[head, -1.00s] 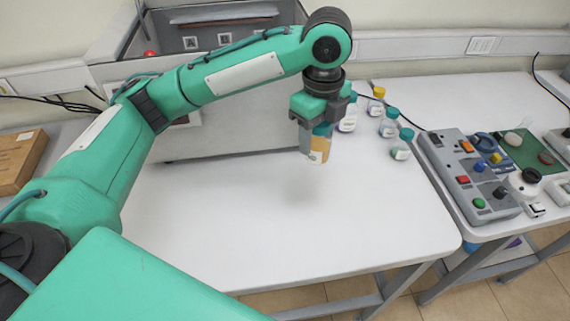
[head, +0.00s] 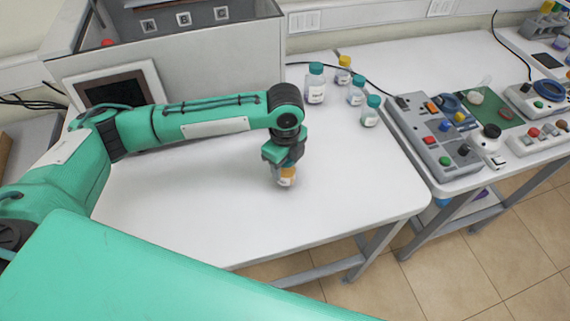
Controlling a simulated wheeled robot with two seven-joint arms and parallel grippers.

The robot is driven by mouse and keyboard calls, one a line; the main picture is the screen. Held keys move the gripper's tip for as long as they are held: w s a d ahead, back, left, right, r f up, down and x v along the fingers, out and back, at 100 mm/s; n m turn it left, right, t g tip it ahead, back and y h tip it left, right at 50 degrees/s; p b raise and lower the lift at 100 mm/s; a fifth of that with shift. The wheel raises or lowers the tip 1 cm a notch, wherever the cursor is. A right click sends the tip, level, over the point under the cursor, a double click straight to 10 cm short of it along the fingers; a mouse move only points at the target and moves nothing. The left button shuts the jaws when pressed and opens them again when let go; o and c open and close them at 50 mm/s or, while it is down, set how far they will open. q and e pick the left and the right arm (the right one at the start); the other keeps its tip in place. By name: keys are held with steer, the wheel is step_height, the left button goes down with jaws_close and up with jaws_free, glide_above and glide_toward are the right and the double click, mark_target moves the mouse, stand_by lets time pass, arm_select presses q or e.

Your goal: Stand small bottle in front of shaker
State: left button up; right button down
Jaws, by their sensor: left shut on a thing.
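My left gripper (head: 282,168) is shut on a small bottle (head: 288,177) with amber content and a white label. The gripper points down and hides the bottle's upper part. The bottle is roughly upright, low over the white table or touching it; I cannot tell which. The large grey machine with a dark screen and lettered squares A, B and C, likely the shaker (head: 205,68), stands at the back left, behind the bottle. My right gripper is not in view.
Several teal- and yellow-capped bottles (head: 316,84) stand at the back right of the white table (head: 340,195). A grey control panel (head: 437,140) with coloured buttons is on the right-hand table. The table's front middle is clear.

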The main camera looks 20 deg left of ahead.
arm_select(q)
steer(key=shift+f, duration=0.65)
steer(key=o, duration=1.1)
steer(key=shift+f, duration=0.1)
step_height(320, 180, up, 11)
steer(key=shift+b, duration=1.05)
steer(key=shift+r, duration=0.65)
